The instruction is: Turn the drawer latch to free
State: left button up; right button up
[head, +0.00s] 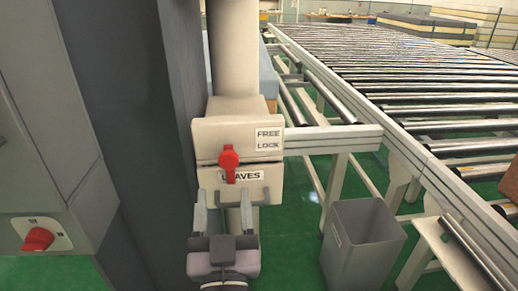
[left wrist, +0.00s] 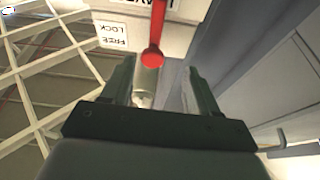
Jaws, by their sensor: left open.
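The red drawer latch (head: 229,160) is on the front of a cream box with a drawer (head: 207,178). Its round red part is at the top and a narrow arm points down over the "LEAVES" label. A "FREE" over "LOCK" label (head: 269,139) is to its right. My left gripper (head: 222,210) is open and empty, just below the latch in the head view. In the left wrist view, seen upside down, the red latch (left wrist: 153,54) shows between the gripper's spread fingers (left wrist: 162,75); I cannot tell any contact. My right gripper is not in view.
A dark grey column (head: 130,120) stands close on the left, with a second red knob (head: 38,239) on a grey cabinet. A grey bin (head: 360,245) and a roller conveyor (head: 400,80) are on the right.

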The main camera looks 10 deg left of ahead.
aim_at(228, 164)
pick_arm(q)
jog(key=shift+w+d+r+n+t+y, duration=0.15)
jog(key=shift+w+d+r, duration=0.15)
jog(key=shift+r, duration=0.1)
jog(key=shift+w+d+r+n+t+y, duration=0.15)
jog(key=shift+w+r, duration=0.1)
jog(key=shift+r, duration=0.15)
jog(key=p+x, duration=0.2)
jog(key=x, duration=0.3)
jog(key=shift+w+a+r+p, duration=0.15)
jog(key=shift+w+p, duration=0.1)
jog(key=shift+p, duration=0.15)
jog(key=shift+w+a, duration=0.1)
jog(key=shift+w, duration=0.35)
grip_shut()
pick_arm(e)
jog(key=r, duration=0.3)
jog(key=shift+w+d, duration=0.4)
